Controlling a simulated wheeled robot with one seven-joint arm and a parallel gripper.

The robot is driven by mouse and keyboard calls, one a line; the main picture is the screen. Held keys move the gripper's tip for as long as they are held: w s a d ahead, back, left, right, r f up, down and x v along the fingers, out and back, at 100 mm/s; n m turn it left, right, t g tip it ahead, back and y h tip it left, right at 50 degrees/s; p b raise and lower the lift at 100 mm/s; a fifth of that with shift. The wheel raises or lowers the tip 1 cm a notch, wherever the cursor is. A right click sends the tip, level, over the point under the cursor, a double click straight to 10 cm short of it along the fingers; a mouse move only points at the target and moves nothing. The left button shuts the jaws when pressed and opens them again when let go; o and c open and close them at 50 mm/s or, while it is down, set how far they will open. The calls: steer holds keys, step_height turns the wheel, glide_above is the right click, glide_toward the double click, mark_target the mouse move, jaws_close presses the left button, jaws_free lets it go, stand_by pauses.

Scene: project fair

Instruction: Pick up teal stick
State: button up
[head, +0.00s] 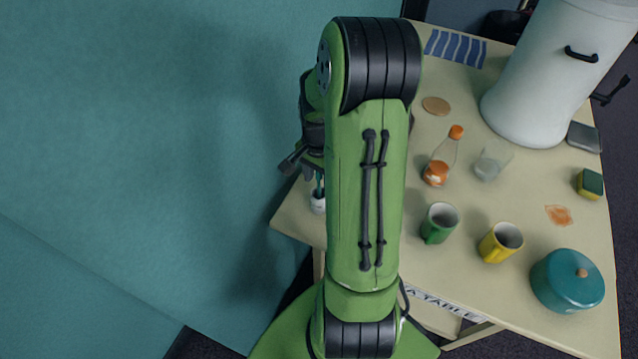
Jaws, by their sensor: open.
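A thin teal stick (318,188) stands up out of a small white holder (318,206) near the left edge of the table. My green arm covers the table just right of it. My gripper (300,167) is dark and open, just above and left of the stick in the picture. Its jaws look empty. The upper end of the stick is close to the gripper, and I cannot tell whether they touch. The arm and wrist hide part of the gripper.
The beige table (480,215) holds a green mug (438,226), a yellow mug (499,244), a teal lidded pot (567,283), an orange-capped bottle (442,160), a clear glass (491,163), a sponge (590,184) and a large white container (545,85). A teal wall (140,130) is at left.

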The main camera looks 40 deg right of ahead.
steer(key=shift+w+f, duration=0.1)
steer(key=shift+f, duration=0.35)
steer(key=shift+r, duration=0.1)
steer(key=shift+c, duration=1)
jaws_close()
